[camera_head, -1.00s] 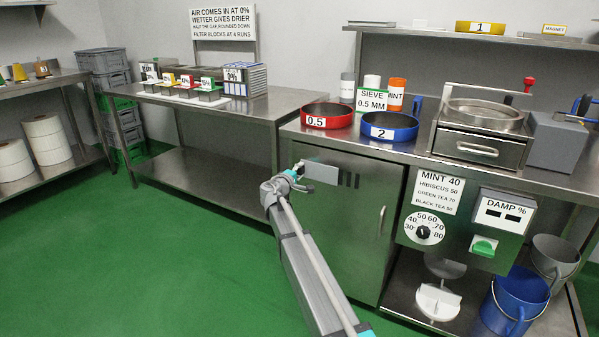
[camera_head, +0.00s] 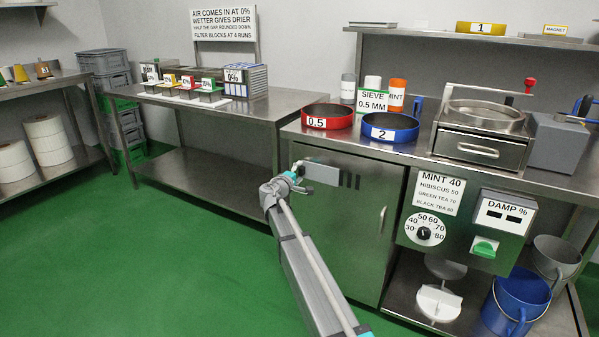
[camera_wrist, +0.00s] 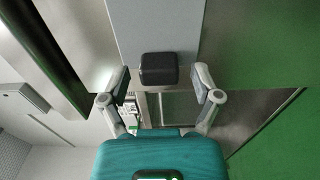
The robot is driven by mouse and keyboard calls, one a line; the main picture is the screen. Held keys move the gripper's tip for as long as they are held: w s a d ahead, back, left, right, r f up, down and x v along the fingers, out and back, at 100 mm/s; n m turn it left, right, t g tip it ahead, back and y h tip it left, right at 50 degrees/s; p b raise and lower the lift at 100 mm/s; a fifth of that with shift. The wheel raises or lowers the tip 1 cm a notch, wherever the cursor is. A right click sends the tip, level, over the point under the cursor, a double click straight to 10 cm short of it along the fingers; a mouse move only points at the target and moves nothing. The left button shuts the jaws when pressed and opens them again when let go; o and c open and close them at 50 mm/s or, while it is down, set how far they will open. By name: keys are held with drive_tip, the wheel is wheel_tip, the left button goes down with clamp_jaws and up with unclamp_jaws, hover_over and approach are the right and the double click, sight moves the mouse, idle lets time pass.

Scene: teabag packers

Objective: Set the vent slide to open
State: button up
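The vent slide (camera_head: 322,173) is a pale grey plate on the upper left of the steel cabinet door. Dark vent slots (camera_head: 349,180) show just right of it. In the wrist view the slide (camera_wrist: 157,22) is a grey-blue strip with a black square knob (camera_wrist: 158,69) near its end. My gripper (camera_head: 299,174) is at the slide's left end. In the wrist view my gripper (camera_wrist: 162,80) is open, with one finger on each side of the knob and a gap on both sides. The knob is hidden in the head view.
The cabinet door has a vertical handle (camera_head: 382,220) at right. Above is a counter with a red sieve (camera_head: 327,116) and a blue sieve (camera_head: 390,127). A dial (camera_head: 424,230) and a damp meter (camera_head: 503,213) are to the right. The green floor (camera_head: 150,260) at left is clear.

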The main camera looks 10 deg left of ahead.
drive_tip(key=v, duration=1.1)
drive_tip(key=s+d+f+m+g, duration=0.3)
drive_tip(key=s+d+f, duration=0.1)
drive_tip(key=d, duration=0.6)
drive_tip(key=s+d+f+m+g+h, duration=0.1)
drive_tip(key=s+d+f+m+g, duration=0.3)
drive_tip(key=d, duration=0.6)
drive_tip(key=s+d+f+m+g, duration=0.25)
drive_tip(key=s+d, duration=0.25)
drive_tip(key=d, duration=0.5)
drive_tip(key=s+d+f+m+g+y+p, duration=0.1)
drive_tip(key=s+d+f+m+g+y, duration=0.2)
drive_tip(key=s, duration=0.8)
drive_tip(key=s+d+f+m+g+y+p, duration=0.15)
drive_tip(key=s+d+f+g+y, duration=0.3)
drive_tip(key=s, duration=0.55)
wheel_tip(320, 180, up, 39)
drive_tip(key=p, duration=3.7)
drive_tip(key=shift+d, duration=0.15)
